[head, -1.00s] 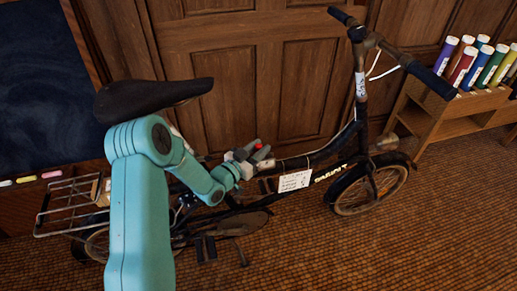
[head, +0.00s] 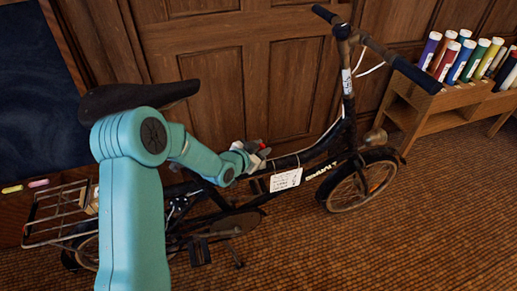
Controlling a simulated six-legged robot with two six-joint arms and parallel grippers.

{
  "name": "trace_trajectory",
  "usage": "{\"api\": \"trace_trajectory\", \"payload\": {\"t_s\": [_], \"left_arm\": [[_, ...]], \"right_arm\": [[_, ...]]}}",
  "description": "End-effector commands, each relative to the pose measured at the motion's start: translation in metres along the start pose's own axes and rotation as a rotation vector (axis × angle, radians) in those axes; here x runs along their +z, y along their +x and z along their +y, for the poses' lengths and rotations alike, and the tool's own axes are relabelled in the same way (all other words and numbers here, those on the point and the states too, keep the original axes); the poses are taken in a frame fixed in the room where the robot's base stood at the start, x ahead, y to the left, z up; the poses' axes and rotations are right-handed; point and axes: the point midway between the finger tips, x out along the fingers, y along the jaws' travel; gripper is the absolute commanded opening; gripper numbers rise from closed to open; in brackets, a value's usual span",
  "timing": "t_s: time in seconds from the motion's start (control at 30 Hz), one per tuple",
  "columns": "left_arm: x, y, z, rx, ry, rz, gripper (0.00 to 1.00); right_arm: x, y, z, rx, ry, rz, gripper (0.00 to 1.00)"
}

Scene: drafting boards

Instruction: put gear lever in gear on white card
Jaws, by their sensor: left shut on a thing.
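A black bicycle (head: 345,160) stands against the wooden panelling. A white card (head: 286,180) with small writing hangs on its frame tube. My left gripper (head: 259,157) is at the tube just up and left of the card. It is shut on the gear lever, of which a small red tip (head: 262,146) shows at the jaws. The fingers hide most of the lever, and its exact setting cannot be told. The writing on the card is too small to read. My right gripper is not in view.
A wooden rack (head: 437,108) with several coloured tubes stands at the right by the wall. The black saddle (head: 135,98) is behind my left arm, and a wire rear carrier (head: 55,215) is at the left. The brown floor at front right is clear.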

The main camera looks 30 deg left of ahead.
Motion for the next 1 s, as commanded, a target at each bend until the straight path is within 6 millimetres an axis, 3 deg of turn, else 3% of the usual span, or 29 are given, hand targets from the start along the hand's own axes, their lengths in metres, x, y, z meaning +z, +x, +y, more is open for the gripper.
{"api": "trace_trajectory", "payload": {"t_s": [0.07, 0.1, 0.17, 0.43, 0.57, 0.67, 1.0], "left_arm": [[0.001, 0.0, 0.0, 0.0, -0.001, -0.001, 0.0], [0.001, 0.0, 0.0, 0.0, -0.001, -0.001, 0.33], [0.001, 0.0, 0.0, 0.0, -0.001, -0.001, 0.48], [0.001, -0.001, 0.0, 0.0, -0.002, 0.0, 0.48], [0.0, -0.01, -0.001, -0.001, -0.002, 0.0, 0.48], [0.0, -0.029, -0.001, -0.002, -0.004, -0.001, 0.48], [-0.001, -0.118, -0.002, -0.003, -0.002, -0.001, 0.48]], "right_arm": [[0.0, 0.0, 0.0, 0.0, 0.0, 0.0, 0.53], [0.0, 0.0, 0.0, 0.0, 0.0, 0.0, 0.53], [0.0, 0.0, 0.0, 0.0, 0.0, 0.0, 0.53], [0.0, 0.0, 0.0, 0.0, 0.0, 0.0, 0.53], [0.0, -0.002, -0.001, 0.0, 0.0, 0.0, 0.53], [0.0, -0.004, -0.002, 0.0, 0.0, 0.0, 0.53], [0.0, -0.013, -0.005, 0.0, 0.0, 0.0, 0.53]]}}
